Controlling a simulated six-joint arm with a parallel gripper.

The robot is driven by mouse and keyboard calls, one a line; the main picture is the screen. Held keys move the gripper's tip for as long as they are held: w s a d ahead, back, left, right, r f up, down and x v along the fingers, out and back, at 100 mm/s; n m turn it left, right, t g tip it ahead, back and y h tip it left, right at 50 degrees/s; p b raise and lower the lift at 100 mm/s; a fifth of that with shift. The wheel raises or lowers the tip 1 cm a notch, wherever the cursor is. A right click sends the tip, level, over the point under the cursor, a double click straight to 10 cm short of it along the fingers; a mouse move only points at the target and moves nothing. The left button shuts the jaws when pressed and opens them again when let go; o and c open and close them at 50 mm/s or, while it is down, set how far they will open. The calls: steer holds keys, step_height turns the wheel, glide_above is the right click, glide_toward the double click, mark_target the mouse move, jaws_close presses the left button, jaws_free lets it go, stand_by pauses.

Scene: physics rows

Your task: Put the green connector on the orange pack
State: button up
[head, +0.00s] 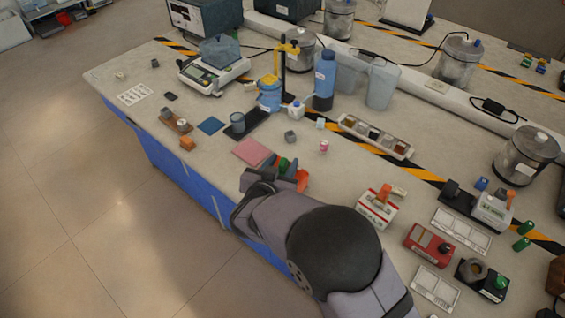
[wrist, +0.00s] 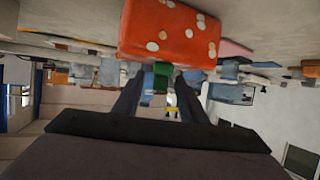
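A green piece that looks like the connector (head: 284,164) shows just beyond my gripper (head: 279,172) near the bench's front edge. In the wrist view the green connector (wrist: 163,77) appears between the two dark fingertips (wrist: 163,72). Whether the fingers press on it is unclear. The orange pack (wrist: 170,32), with pale spots, fills the top middle of the wrist view, close to the fingers. Its lower picture edge meets the green piece; whether they touch is unclear. In the head view the orange pack (head: 302,180) shows beside my gripper, partly hidden by my arm.
A pink mat (head: 252,151) lies just behind my gripper. A smaller orange block (head: 187,143) lies to the left. A parts tray (head: 375,137) and a white box with an orange handle (head: 377,207) stand to the right. The bench's front edge is close.

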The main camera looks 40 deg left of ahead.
steer(key=shift+r, duration=0.25)
steer(key=v, duration=1.2)
steer(key=shift+b, duration=0.45)
steer(key=shift+f, duration=0.1)
steer(key=w+d+r+g+p, duration=0.1)
steer(key=w+d, duration=0.2)
steer(key=w, duration=0.2)
steer(key=w+d+g+p, duration=0.1)
steer(key=w+d+g, duration=0.15)
steer(key=w, duration=0.25)
steer(key=w+d+f+m+g+p, duration=0.1)
steer(key=w+d+g, duration=0.15)
steer(key=d, duration=0.85)
steer(key=s+d+m+g+h, duration=0.1)
steer(key=s+d, duration=0.3)
steer(key=d, duration=0.6)
steer(key=s+d+f+m+g+h+p, duration=0.1)
steer(key=s+d+g+h, duration=0.1)
steer(key=d, duration=0.8)
steer(key=s+d+m+g+h+p, duration=0.1)
steer(key=s+d+g+h, duration=0.1)
steer(key=s+d, duration=0.4)
steer(key=d+g, duration=0.1)
steer(key=d, duration=0.3)
steer(key=shift+s+d+f+m, duration=0.3)
steer(key=shift+d, duration=0.05)
